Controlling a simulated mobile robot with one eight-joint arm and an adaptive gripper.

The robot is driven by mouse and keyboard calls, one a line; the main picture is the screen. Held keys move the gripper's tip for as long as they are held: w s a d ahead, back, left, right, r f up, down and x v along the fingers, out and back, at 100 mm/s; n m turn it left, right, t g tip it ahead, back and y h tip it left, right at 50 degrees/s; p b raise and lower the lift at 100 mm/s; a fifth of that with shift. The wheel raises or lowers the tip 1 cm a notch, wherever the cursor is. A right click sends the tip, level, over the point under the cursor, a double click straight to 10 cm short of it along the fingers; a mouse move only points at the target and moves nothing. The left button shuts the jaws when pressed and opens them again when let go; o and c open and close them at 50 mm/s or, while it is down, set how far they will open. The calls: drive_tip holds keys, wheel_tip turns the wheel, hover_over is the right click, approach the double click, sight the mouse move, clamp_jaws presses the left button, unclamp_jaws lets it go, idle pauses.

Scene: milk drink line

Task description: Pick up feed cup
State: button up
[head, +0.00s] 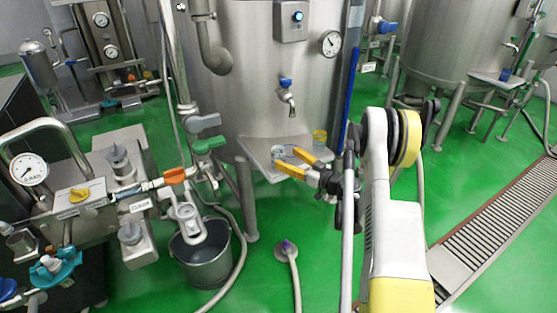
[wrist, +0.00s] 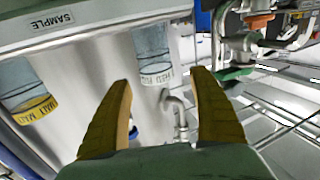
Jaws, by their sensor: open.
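Two small clear cups stand on the steel shelf (head: 255,150) below the tank's tap. The left, white-labelled cup (head: 278,152) shows in the wrist view (wrist: 153,55) ahead of the gap between my fingertips. Its lettering is blurred, so I cannot tell whether it reads feed. The other cup (head: 319,138) has a yellow label and shows at the left in the wrist view (wrist: 30,98). My gripper (head: 286,157) has two yellow fingers, open and empty, at the shelf. It also shows in the wrist view (wrist: 161,77). Contact with the cup cannot be seen.
A tap (head: 287,95) hangs above the shelf. The steel tank (head: 265,60) stands behind. A valve pipe with a green handle (head: 208,144) rises left of the shelf, above a grey bucket (head: 205,268). A blue cup (head: 505,74) sits on another shelf at right.

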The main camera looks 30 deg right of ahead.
sight(283, 155)
drive_tip(key=b+x, duration=0.1)
drive_tip(key=x, duration=0.1)
drive_tip(key=b+x, duration=0.1)
drive_tip(key=x, duration=0.1)
drive_tip(key=shift+w+d+f, duration=0.1)
drive_tip(key=shift+w+f, duration=0.05)
drive_tip(key=shift+w, duration=0.5)
drive_tip(key=c, duration=1.3)
